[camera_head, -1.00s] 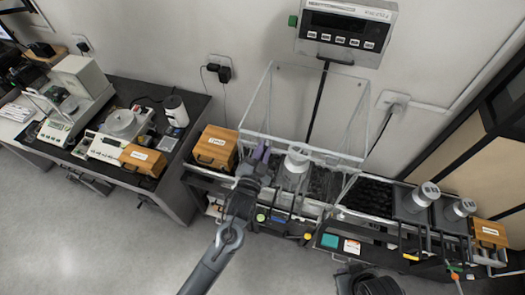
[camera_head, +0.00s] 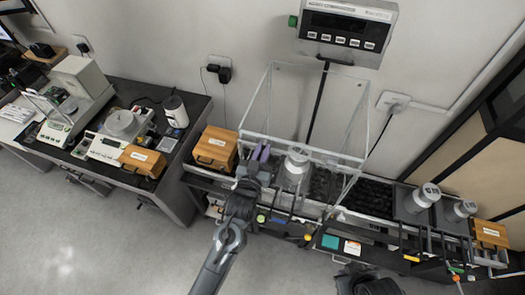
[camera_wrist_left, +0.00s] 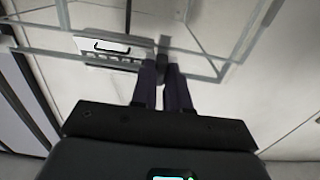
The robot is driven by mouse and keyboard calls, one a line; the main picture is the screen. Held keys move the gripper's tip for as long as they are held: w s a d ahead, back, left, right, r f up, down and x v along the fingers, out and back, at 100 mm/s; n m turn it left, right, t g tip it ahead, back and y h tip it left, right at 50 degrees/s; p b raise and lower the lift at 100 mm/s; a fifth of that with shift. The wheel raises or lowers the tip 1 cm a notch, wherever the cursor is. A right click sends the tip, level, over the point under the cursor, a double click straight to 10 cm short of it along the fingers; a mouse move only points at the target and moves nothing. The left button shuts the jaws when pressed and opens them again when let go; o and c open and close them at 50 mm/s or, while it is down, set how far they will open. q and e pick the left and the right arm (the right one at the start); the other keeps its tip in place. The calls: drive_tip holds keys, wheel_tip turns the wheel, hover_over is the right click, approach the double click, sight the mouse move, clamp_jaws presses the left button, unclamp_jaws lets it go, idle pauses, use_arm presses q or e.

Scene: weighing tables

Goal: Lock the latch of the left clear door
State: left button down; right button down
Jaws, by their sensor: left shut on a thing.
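The clear enclosure (camera_head: 318,72) has thin pale frame bars and stands on the weighing table against the wall. Its clear panels, with the left clear door, are hard to tell apart. My left gripper (camera_head: 260,152) is at the front left lower edge of the enclosure, with its purple fingers pointing at the wall. In the left wrist view, its fingers (camera_wrist_left: 163,72) are close together on a small grey piece, likely the door latch (camera_wrist_left: 163,46), at the frame bar. The latch is mostly hidden in the head view. A dark part of my right arm shows at the bottom; its fingers cannot be made out.
A grey metal weight (camera_head: 297,170) stands right of my left gripper. A wooden box (camera_head: 213,149) stands close on its left. The scale display (camera_head: 345,28) hangs above the enclosure. More weights (camera_head: 424,196) stand at the right. The floor in front is clear.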

idle(0.3)
use_arm(q)
drive_tip(key=c, duration=1.1)
unclamp_jaws()
drive_tip(key=shift+b+v, duration=1.3)
drive_tip(key=shift+v, duration=4.1)
